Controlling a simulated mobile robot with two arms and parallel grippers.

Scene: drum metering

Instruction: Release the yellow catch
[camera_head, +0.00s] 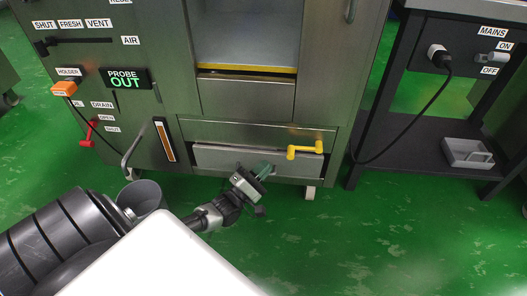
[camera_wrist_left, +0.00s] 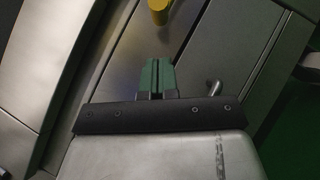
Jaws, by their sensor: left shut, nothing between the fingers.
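The yellow catch (camera_head: 304,149) is a bent lever on the front of the steel cabinet, above the right part of a low drawer (camera_head: 215,158). Its arm lies roughly level, with the lower end at the left. In the left wrist view the rounded yellow end (camera_wrist_left: 159,10) shows at the top edge, beyond the fingertips. My left gripper (camera_head: 265,171) is shut and empty, in front of the drawer, below and left of the catch and apart from it. Its green fingers (camera_wrist_left: 157,76) are together in the wrist view. My right gripper is not in view.
A red drain lever (camera_head: 88,133), an orange probe holder (camera_head: 64,88) and a grey bucket (camera_head: 141,196) are at the left. The green floor between is clear.

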